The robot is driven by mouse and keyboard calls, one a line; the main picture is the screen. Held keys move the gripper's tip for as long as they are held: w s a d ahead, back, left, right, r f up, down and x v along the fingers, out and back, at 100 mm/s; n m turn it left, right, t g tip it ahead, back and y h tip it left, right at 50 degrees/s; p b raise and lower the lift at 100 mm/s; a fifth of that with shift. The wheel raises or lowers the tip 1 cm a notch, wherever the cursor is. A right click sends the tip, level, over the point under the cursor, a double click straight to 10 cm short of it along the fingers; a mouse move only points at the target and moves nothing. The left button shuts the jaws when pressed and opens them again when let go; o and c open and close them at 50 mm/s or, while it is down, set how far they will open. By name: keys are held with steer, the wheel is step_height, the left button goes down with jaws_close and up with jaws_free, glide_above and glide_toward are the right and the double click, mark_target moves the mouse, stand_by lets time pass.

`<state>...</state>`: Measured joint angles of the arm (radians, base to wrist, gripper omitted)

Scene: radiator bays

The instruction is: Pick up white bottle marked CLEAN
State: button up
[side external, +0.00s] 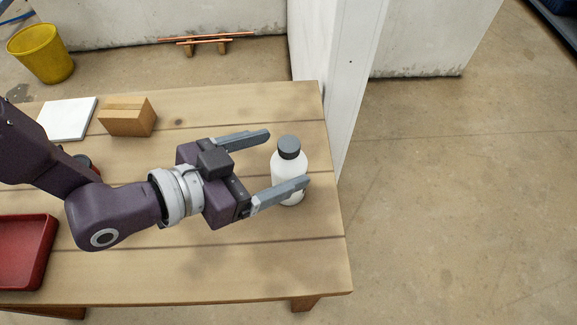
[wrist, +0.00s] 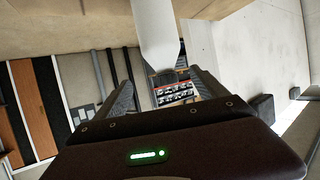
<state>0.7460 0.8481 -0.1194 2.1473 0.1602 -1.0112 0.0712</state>
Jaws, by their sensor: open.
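The white bottle (side external: 288,166) with a dark grey cap stands upright on the wooden table (side external: 200,265), near its right edge. No CLEAN marking is readable on the side I see. My gripper (side external: 287,157) is open and empty, with its fingers pointing right. In the side view the near finger crosses in front of the bottle's lower body, and the far fingertip is just left of the cap. In the wrist view the bottle (wrist: 154,25) comes in from the top, its cap end between the finger ends. I cannot tell whether a finger touches it.
A red tray (side external: 25,250) is at the left front. A white partition (side external: 345,90) rises beside the table's back right edge. The table front is clear.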

mark_target(278, 176)
steer(key=f, duration=0.5)
steer(key=shift+w+d+f, duration=0.15)
steer(key=shift+d+f, duration=0.05)
steer(key=x, duration=0.6)
steer(key=shift+w, duration=0.55)
jaws_close()
